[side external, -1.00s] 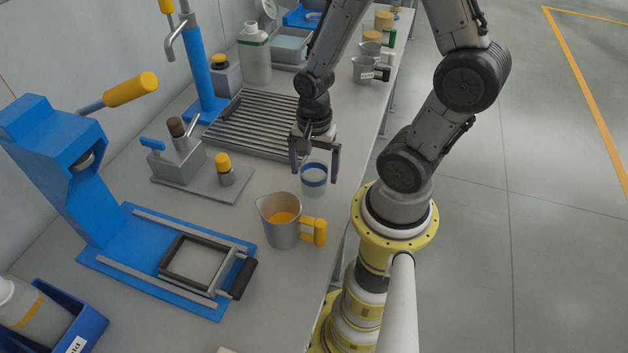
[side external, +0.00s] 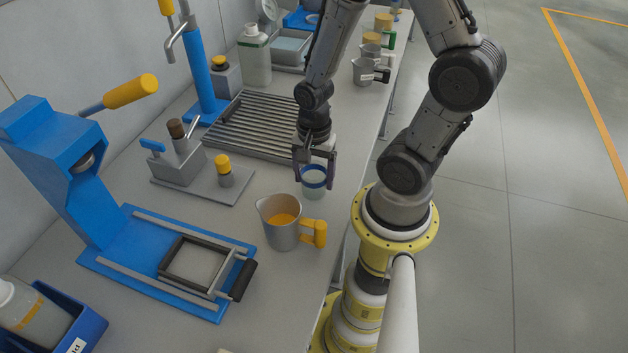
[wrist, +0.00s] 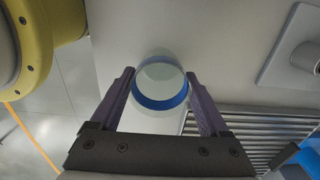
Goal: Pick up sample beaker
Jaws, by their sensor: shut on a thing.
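The sample beaker (side external: 314,188) is a small clear cup with a blue band around its upper part. It stands upright on the grey bench near the front edge. My gripper (side external: 315,180) is above it with one finger on each side, shut on the beaker. In the wrist view the beaker (wrist: 160,83) sits between the two dark purple fingers of my gripper (wrist: 160,88), its round mouth toward the camera. I cannot tell any gap under the beaker.
A metal jug (side external: 283,235) with an orange handle stands close in front of the beaker. A slatted grey rack (side external: 255,125) lies behind left. A small fixture with a yellow-topped knob (side external: 223,170) is to the left. Metal jugs (side external: 365,72) stand farther back.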

